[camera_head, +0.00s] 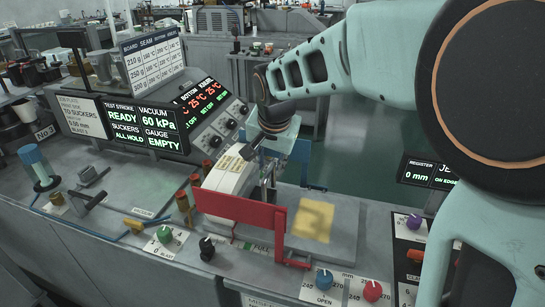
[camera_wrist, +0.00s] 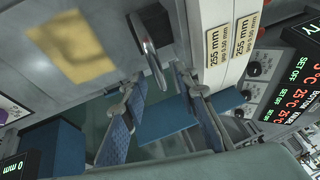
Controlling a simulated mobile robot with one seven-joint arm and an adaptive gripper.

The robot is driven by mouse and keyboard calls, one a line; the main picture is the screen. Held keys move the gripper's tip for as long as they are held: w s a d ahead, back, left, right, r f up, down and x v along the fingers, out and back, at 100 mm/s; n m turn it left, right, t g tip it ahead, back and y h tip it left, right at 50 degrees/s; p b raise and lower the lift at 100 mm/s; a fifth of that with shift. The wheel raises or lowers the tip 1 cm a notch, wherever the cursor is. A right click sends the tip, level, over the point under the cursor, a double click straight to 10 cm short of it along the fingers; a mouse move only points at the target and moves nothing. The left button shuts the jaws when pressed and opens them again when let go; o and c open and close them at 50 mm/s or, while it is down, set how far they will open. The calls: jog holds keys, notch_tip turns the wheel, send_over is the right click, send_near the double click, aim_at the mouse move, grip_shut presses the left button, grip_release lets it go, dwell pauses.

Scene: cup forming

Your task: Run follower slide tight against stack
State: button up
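My gripper (camera_head: 268,180) points down beside a white curved, labelled block (camera_head: 230,172), whose layers I cannot make out. The block also shows at the upper right in the wrist view (camera_wrist: 222,45). In the wrist view my gripper (camera_wrist: 160,140) has its two blue-padded fingers spread apart, with nothing clearly held. A dark metal handle (camera_wrist: 150,50) stands just beyond the fingertips, between them and apart from the pads. A blue bar (camera_wrist: 165,120) shows behind the fingers; its blue plate shows behind my wrist in the head view (camera_head: 300,152). I cannot tell which part is the follower slide.
A red bracket (camera_head: 240,210) stands in front of the white block. A grey plate with a yellow patch (camera_head: 312,222) lies to the right. Knobs line the front edge, including a blue one (camera_head: 324,280). Display panels (camera_head: 150,125) rise at the left.

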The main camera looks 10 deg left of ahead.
jog(key=v, duration=0.7)
jog(key=shift+r, duration=0.15)
jog(key=shift+s, duration=0.1)
